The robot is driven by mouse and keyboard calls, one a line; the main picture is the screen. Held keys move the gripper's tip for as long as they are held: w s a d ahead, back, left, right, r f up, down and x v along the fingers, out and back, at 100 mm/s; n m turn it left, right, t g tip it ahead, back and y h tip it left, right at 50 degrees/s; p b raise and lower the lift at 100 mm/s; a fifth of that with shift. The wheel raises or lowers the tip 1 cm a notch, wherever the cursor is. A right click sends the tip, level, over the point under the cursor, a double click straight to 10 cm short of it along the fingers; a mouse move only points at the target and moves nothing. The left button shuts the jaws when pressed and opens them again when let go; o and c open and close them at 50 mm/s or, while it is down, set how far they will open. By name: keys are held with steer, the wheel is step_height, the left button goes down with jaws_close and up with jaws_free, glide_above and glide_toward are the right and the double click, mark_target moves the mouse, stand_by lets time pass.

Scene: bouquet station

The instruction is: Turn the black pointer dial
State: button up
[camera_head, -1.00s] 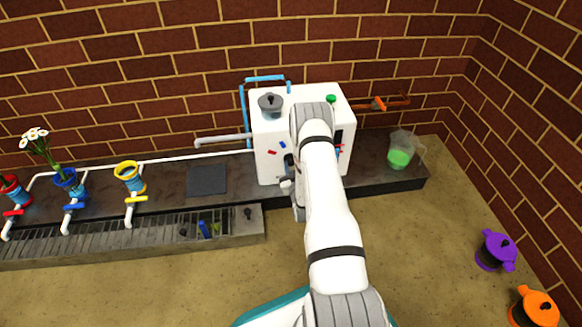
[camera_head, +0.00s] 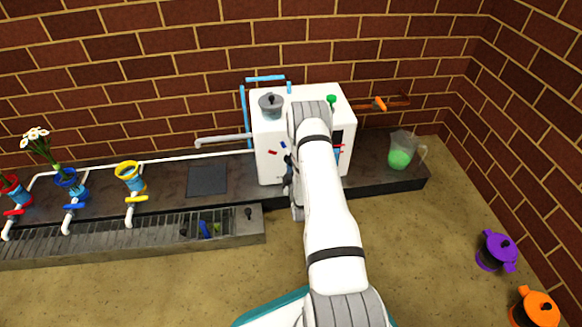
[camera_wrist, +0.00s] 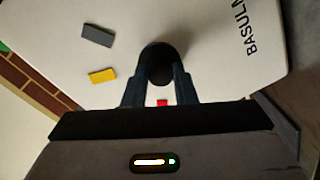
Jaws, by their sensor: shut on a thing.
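The black round dial (camera_wrist: 158,58) sits on the front of the white box and shows in the middle of the wrist view. My gripper (camera_wrist: 158,80) is shut on it, with one dark finger at each side of the knob. The pointer itself cannot be made out. In the head view the white box (camera_head: 268,165) stands on the dark counter. My arm hides most of its front and the dial there.
A grey lidded pot (camera_head: 270,106) and a green knob (camera_head: 331,98) are on top of the box. A jug of green liquid (camera_head: 401,152) stands to its right. Grey, yellow (camera_wrist: 103,76) and red (camera_wrist: 162,103) marks lie around the dial.

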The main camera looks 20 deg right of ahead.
steer(key=shift+w+a+n, duration=0.1)
steer(key=shift+a+n, duration=0.1)
steer(key=shift+n, duration=0.2)
steer(key=o, duration=1)
steer(key=shift+d, duration=0.1)
steer(key=p+v, duration=0.3)
steer(key=v, duration=0.5)
steer(key=shift+w, duration=0.1)
